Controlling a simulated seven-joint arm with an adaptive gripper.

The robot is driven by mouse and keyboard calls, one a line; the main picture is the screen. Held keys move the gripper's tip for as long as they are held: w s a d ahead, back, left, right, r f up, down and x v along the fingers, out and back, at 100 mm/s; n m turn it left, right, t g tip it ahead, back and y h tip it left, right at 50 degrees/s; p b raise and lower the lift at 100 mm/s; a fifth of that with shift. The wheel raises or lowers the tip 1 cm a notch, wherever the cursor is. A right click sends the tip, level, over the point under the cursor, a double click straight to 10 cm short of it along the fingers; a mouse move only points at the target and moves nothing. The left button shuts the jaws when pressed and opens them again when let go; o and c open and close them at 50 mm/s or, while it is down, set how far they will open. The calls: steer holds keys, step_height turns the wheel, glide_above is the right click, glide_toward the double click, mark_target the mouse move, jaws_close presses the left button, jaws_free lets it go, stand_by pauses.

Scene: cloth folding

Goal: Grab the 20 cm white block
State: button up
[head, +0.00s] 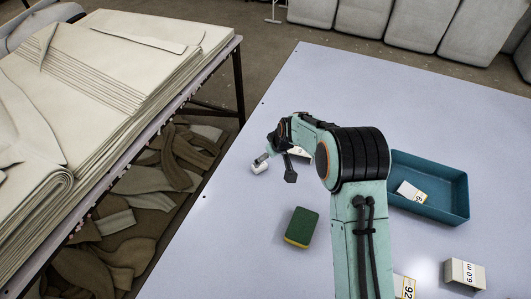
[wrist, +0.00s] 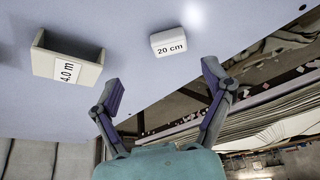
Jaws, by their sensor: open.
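The white block labelled "20 cm" (wrist: 168,42) lies on the table, just beyond my fingertips in the wrist view. In the head view, a small white block (head: 259,167) at the table's left side, close to my gripper, appears to be the same one. My gripper (wrist: 162,82) is open and empty, with its fingers spread to either side below the block in the picture. In the head view my gripper (head: 278,165) is beside the block, apart from or barely overlapping it; the exact gap is unclear.
A green-yellow sponge (head: 301,227), a blue tray (head: 456,196) holding a labelled piece (head: 411,192), and a "6.0 m" block (head: 464,274) lie on the table (head: 340,85). Stacked cloth stands left.

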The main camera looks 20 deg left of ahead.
mark_target(262, 167)
steer(key=x, duration=0.5)
steer(key=s+x, duration=0.1)
steer(key=x, duration=0.1)
steer(key=shift+a+f, duration=0.25)
steer(key=c, duration=1)
